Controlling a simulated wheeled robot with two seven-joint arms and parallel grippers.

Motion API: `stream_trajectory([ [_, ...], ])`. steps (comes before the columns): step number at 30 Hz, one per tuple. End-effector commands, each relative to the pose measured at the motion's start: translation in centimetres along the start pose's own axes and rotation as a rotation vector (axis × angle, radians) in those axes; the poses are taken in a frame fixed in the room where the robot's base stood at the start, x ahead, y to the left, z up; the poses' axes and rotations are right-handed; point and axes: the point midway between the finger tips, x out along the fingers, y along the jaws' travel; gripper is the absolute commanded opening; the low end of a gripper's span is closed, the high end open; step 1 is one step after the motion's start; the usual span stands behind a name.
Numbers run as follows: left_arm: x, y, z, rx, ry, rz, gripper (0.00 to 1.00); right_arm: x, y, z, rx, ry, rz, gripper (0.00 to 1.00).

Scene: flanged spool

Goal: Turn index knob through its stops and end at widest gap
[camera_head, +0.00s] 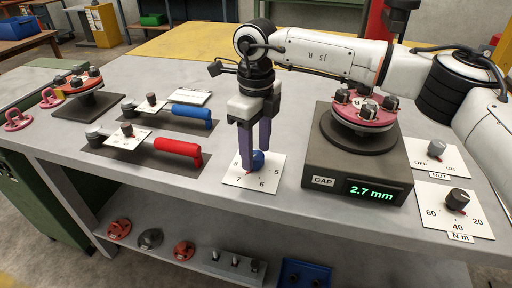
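The gap display (371,191) reads 2.7 mm on a dark base, which carries a red flanged spool (362,117). My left gripper is not in view.
A NUT off/on dial (436,149) and an N m dial (457,199) lie to the right. Tools with a red handle (178,148) and a blue handle (192,114) lie left. Another red flanged part (79,84) stands far left. A lower shelf holds loose parts.

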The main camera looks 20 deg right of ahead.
Motion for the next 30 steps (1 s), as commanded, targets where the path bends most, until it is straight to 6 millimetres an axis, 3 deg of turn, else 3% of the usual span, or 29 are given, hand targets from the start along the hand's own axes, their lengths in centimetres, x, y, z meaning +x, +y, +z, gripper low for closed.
stream_trajectory([
  [8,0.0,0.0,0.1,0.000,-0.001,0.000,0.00,-1.2,0.0,0.0,0.000,-0.001,-0.001,0.49],
  [21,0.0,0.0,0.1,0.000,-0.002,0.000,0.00,-9.1,0.0,0.1,0.001,-0.001,-0.001,0.49],
  [30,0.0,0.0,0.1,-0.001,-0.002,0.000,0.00,-10.3,0.0,0.0,-0.001,0.001,0.001,0.49],
])
